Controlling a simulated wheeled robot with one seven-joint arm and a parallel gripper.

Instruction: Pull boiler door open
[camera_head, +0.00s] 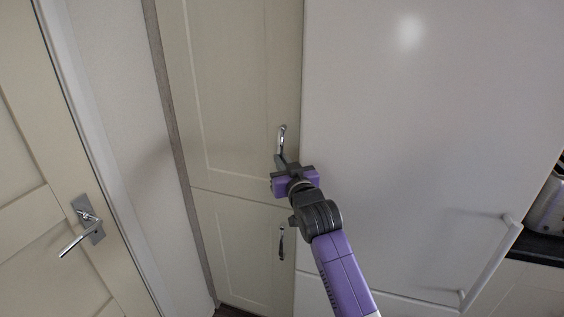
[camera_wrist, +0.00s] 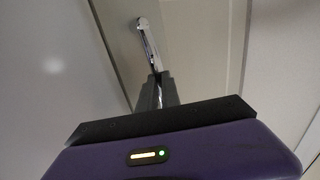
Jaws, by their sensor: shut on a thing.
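The tall cream cupboard door (camera_head: 232,85) has a shiny metal bar handle (camera_head: 282,138) near its lower right edge. I take this as the boiler door; it looks shut, flush with the panels around it. My gripper (camera_head: 281,160) is at the lower part of this handle, its fingers shut on it. In the wrist view the handle (camera_wrist: 149,45) rises out from between my dark fingers (camera_wrist: 158,90), with its upper end free. The fingers hide the handle's lower end.
A lower cream cupboard door (camera_head: 245,250) with its own handle (camera_head: 281,242) is below. A large white fridge-like panel (camera_head: 430,110) stands close on the right, with a white handle (camera_head: 488,262). A room door (camera_head: 40,200) with a lever handle (camera_head: 82,228) is at the left.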

